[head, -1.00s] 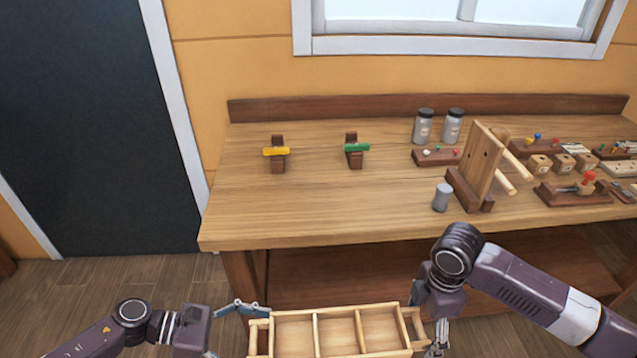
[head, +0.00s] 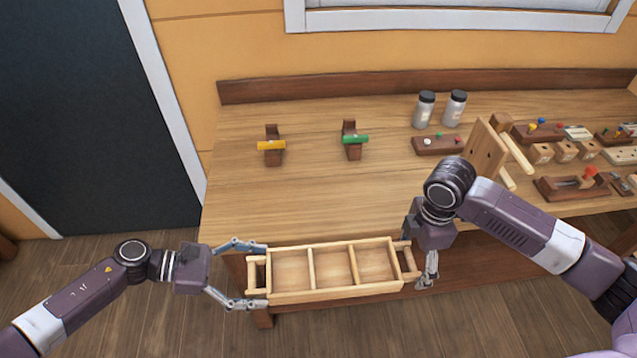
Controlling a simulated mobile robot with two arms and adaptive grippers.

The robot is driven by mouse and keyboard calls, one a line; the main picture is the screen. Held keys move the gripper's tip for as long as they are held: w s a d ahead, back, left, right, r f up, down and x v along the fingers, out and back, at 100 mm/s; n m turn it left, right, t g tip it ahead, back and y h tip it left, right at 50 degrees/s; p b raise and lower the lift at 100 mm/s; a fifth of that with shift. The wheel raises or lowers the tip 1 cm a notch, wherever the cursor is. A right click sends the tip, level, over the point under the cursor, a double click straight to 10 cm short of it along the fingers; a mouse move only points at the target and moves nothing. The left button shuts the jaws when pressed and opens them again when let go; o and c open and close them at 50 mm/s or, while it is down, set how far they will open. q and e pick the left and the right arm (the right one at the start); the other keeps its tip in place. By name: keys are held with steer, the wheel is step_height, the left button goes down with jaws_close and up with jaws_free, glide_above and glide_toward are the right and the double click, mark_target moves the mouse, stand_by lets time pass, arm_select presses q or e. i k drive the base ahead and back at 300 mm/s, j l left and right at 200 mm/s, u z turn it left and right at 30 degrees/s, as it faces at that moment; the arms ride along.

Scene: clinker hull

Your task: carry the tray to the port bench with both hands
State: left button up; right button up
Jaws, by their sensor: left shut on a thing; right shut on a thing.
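The wooden tray (head: 336,292) has three empty compartments and a handle at each end. It is held about level at the front edge of the wooden workbench (head: 300,210), overlapping that edge in the head view. I cannot tell its exact height over the bench top. My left gripper (head: 255,275) is shut on the tray's left handle. My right gripper (head: 422,270) is shut on the right handle; its fingers are partly hidden behind the wrist.
A yellow-topped stand (head: 272,147) and a green-topped stand (head: 354,140) stand toward the back. Two jars (head: 425,110), an upright wooden board (head: 485,150) and several small blocks fill the right side. The bench's left and front middle are clear. A dark door (head: 75,120) is at left.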

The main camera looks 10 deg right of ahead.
mark_target(320, 198)
steer(key=i, duration=0.85)
